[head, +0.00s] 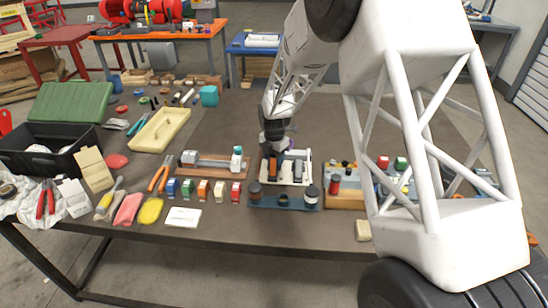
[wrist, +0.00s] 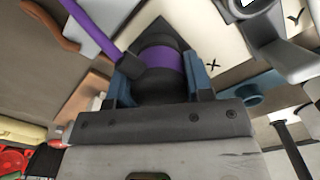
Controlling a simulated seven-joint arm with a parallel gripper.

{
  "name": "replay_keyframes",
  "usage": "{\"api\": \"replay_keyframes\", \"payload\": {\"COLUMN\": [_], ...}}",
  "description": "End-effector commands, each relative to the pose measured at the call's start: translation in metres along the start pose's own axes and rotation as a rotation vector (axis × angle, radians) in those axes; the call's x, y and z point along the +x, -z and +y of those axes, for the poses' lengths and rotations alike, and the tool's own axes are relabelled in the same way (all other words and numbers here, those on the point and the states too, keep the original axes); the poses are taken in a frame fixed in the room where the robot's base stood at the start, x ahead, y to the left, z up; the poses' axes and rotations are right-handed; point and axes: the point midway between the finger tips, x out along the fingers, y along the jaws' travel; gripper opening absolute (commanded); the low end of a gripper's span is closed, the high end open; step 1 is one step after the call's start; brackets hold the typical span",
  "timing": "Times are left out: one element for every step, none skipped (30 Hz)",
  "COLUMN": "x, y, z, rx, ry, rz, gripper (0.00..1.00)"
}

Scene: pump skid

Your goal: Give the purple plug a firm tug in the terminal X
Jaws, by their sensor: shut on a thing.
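The purple plug (wrist: 162,62) is a black body with a purple band, and a purple cable (wrist: 92,27) runs from it to the upper left of the wrist view. My gripper (wrist: 160,82) is shut on it, with a blue-grey finger on each side. The plug is close to the pale terminal board (wrist: 222,40), beside the printed X. How deep it sits in terminal X is hidden. A printed Y marks the board further right. In the head view my gripper (head: 272,138) is low over the white-framed unit (head: 303,155), largely covered by my arm.
A wooden block with red and black parts (head: 345,192) is at the right. Small coloured blocks (head: 203,190) and a grey vise-like fixture (head: 210,163) are at the left. Bare table shows behind.

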Motion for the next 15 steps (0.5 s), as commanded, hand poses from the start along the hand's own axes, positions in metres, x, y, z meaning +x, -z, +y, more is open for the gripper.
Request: {"api": "replay_keyframes", "payload": {"x": [0.0004,0.0005,0.0008,0.0010,0.0011,0.0013,0.0014,0.0015,0.0016,0.0017,0.0019,0.0020,0.0021,0.0021,0.0020], "y": [-0.0003,-0.0003,-0.0003,-0.0003,-0.0003,-0.0002,-0.0002,-0.0002,-0.0002,-0.0002,-0.0002,-0.0001,-0.0001,-0.0001,-0.0001], "z": [0.0003,0.0003,0.0003,0.0003,0.0003,0.0003,0.0003,0.0003,0.0002,0.0002,0.0002,0.0002,0.0001,0.0001,0.0001], "rx": [0.000,0.000,0.000,0.000,0.000,0.000,0.000,0.000,0.000,0.000,0.000,0.000,0.000,0.000,0.000], "ry": [-0.001,-0.001,-0.001,-0.001,-0.001,0.000,0.000,0.000,0.000,0.000,0.000,0.000,0.000,0.000,0.000], "rz": [-0.001,-0.001,-0.001,0.000,0.000,0.000,0.000,0.000,0.000,0.000,0.000,0.000,0.000,0.000,0.000], "gripper": [0.22,0.22,0.22,0.22,0.22,0.22,0.22,0.22,0.22,0.22,0.22,0.50,0.54,0.59,0.65]}}
